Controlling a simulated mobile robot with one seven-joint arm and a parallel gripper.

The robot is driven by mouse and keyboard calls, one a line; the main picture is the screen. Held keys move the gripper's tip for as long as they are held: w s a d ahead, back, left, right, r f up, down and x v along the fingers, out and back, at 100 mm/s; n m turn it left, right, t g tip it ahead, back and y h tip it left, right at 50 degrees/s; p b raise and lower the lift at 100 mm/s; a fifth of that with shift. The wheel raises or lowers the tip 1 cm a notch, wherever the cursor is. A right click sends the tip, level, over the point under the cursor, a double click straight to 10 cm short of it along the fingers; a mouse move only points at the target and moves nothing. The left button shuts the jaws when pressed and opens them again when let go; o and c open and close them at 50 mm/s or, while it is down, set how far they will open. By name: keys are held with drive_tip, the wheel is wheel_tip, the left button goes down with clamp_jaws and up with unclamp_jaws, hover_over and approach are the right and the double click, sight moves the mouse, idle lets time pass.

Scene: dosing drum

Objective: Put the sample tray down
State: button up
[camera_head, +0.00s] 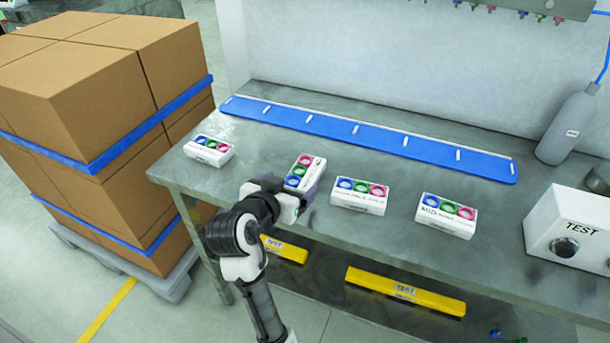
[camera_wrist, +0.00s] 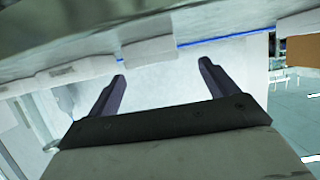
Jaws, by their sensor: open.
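Several white sample trays with blue, green and pink rings are in the head view. One tray (camera_head: 305,170) is right at my gripper (camera_head: 304,190), turned at an angle to the others. The gripper partly hides its near end. In the wrist view the purple fingers (camera_wrist: 162,72) are spread wide, and this tray's white side (camera_wrist: 149,55) shows just beyond the fingertips, without a clear grip on it. It appears to rest on the grey bench (camera_head: 260,165); its underside contact is hidden.
Other trays stand at left (camera_head: 209,151), right of my gripper (camera_head: 359,195) and farther right (camera_head: 447,216). A blue strip (camera_head: 370,139) lies along the bench back. Stacked cartons (camera_head: 100,90) are beside the bench.

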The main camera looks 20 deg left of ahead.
sight(300, 179)
drive_tip(key=x, duration=0.2)
drive_tip(key=d+p+x, duration=0.1)
drive_tip(key=x, duration=0.1)
drive_tip(key=shift+w, duration=0.1)
drive_tip(key=shift+w+f, duration=0.35)
drive_tip(key=shift+w, duration=0.15)
drive_tip(key=shift+a, duration=0.1)
drive_tip(key=c, duration=1.2)
drive_tip(key=shift+r, duration=0.1)
